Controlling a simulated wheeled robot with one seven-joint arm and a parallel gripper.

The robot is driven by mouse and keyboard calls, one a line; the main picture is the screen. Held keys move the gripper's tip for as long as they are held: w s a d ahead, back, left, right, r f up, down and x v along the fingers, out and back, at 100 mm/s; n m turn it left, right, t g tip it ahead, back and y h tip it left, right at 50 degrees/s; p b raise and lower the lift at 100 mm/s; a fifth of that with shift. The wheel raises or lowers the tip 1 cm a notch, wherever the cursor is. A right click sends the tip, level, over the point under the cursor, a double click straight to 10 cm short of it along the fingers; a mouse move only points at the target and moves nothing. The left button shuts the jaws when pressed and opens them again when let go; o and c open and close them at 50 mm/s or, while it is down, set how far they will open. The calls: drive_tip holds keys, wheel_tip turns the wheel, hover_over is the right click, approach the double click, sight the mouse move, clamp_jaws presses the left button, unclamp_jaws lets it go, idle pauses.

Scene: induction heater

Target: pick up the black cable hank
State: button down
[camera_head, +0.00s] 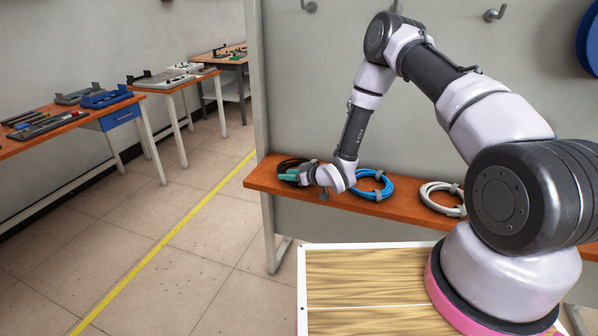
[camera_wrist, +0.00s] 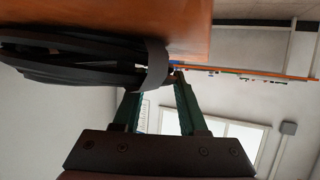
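The black cable hank (camera_head: 287,164) lies at the left end of the orange-brown shelf (camera_head: 333,197). In the wrist view the coiled hank (camera_wrist: 80,60) fills the upper left, with a dark grey band (camera_wrist: 155,65) around its right end. My gripper (camera_head: 289,176) is at the hank in the head view, its teal fingers overlapping it. In the wrist view my gripper (camera_wrist: 162,82) has its two fingers apart. The band hides the left fingertip; the right fingertip is close by the band's right edge. I cannot tell whether either finger touches the hank.
A blue cable hank (camera_head: 388,186) and a white cable hank (camera_head: 428,197) lie further right on the shelf. A grey panel (camera_head: 290,80) with hooks stands behind it. Workbenches with tools (camera_head: 65,118) stand at the left. The floor around the yellow line (camera_head: 190,228) is clear.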

drive_tip(key=shift+s+d+f, duration=0.1)
wheel_tip(320, 180, up, 10)
idle(0.7)
idle(0.4)
